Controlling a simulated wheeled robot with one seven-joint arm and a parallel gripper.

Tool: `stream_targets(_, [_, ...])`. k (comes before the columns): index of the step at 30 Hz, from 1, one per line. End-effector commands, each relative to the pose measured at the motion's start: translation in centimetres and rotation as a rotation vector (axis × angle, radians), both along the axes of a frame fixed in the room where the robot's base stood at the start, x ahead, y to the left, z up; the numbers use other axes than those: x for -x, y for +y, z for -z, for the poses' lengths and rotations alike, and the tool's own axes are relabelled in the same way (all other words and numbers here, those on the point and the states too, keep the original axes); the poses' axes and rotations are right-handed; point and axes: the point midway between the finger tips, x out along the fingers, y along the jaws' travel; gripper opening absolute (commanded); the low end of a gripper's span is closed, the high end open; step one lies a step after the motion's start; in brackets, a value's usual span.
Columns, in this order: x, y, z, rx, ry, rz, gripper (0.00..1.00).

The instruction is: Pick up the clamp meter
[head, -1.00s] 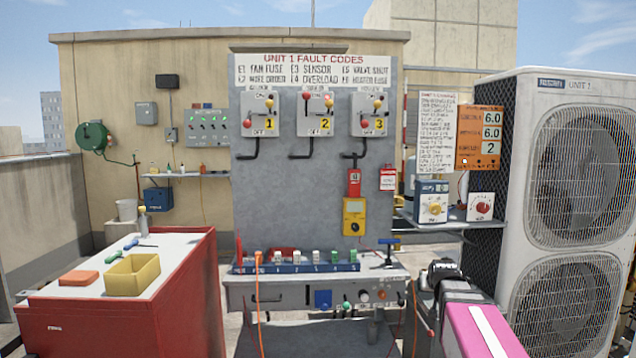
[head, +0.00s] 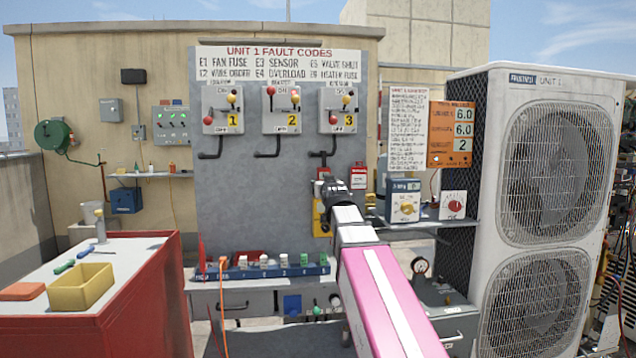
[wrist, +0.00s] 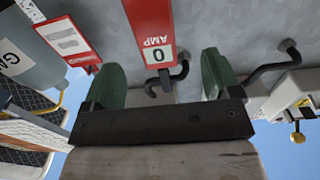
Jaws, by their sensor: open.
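In the head view my gripper (head: 331,185) is in front of the meter area.
Black hooked handles (head: 323,157) stick out of the panel above. A red-and-white tag (head: 358,177) hangs just right. A shelf with boxes (head: 405,205) and the large condenser (head: 545,200) stand to the right. A bench with a blue rack (head: 265,270) is below.

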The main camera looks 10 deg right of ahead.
Motion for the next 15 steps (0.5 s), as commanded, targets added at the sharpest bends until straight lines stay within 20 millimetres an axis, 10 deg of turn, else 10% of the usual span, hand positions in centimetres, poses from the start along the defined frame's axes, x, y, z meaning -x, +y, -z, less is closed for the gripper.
stream_targets(15, [-5.7,-0.3,-0.2,-0.001,0.001,0.000,0.83])
